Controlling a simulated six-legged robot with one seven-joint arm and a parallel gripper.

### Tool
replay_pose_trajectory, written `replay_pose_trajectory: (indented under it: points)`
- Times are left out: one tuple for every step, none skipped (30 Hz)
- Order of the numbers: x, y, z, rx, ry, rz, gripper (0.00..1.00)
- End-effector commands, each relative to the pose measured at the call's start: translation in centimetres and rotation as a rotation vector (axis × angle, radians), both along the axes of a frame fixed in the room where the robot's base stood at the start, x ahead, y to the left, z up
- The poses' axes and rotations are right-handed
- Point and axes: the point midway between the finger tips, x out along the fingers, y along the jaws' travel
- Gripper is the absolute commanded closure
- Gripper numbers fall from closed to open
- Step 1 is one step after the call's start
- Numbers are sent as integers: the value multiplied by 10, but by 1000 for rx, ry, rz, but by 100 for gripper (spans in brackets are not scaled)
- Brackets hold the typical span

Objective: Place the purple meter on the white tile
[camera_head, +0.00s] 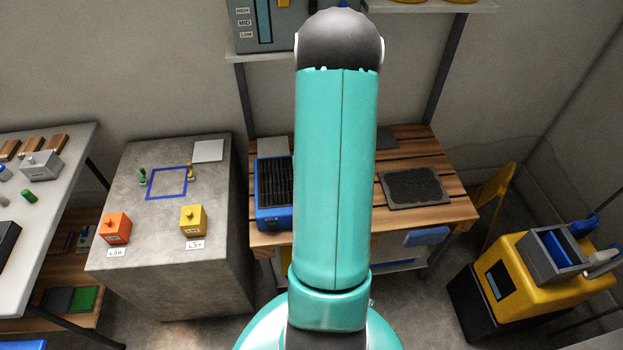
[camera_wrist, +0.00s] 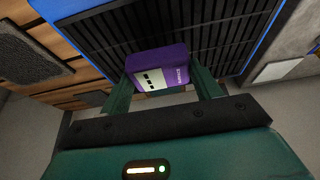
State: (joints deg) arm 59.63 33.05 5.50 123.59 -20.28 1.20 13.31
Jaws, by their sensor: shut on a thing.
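The purple meter (camera_wrist: 172,59) shows in the wrist view, with a pale label with dark marks on one face. My gripper (camera_wrist: 160,86) is shut on it, with one green finger on each side. Behind the meter in that view is the black slatted rack with a blue rim. The white tile (camera_head: 208,151) lies flat and bare at the back right of the grey concrete block (camera_head: 217,240) in the head view. A pale flat square, probably the same tile, shows in the wrist view (camera_wrist: 278,70). In the head view my arm hides the gripper and meter.
The blue rack (camera_head: 273,219) stands on the wooden slatted table (camera_head: 455,212), beside a dark textured mat (camera_head: 414,186). The concrete block also bears an orange box (camera_head: 116,228), a yellow box (camera_head: 193,221), a blue square outline and small green and yellow pieces.

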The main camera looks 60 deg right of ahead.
Motion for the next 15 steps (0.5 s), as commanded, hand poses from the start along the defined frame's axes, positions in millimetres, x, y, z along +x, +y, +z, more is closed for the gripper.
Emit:
replay_pose_trajectory:
  points:
    - [2,-3,-5,1,-1,0,62]
    - [3,-5,-7,1,-1,0,62]
    - [3,-6,-8,1,-1,0,62]
    - [3,-7,-9,0,0,0,62]
    - [4,-8,-11,0,0,1,62]
    - [5,-10,-14,0,1,1,62]
    - [5,-12,-17,0,1,1,62]
    - [6,-12,-21,2,1,2,62]
    - [6,-11,-28,2,1,2,62]
    - [6,-11,-33,3,3,3,62]
    - [6,-11,-37,2,2,2,62]
    - [6,-11,-42,2,1,2,62]
    - [5,-11,-44,2,1,2,62]
    - [5,-11,-45,0,1,2,62]
    - [5,-12,-46,0,0,1,62]
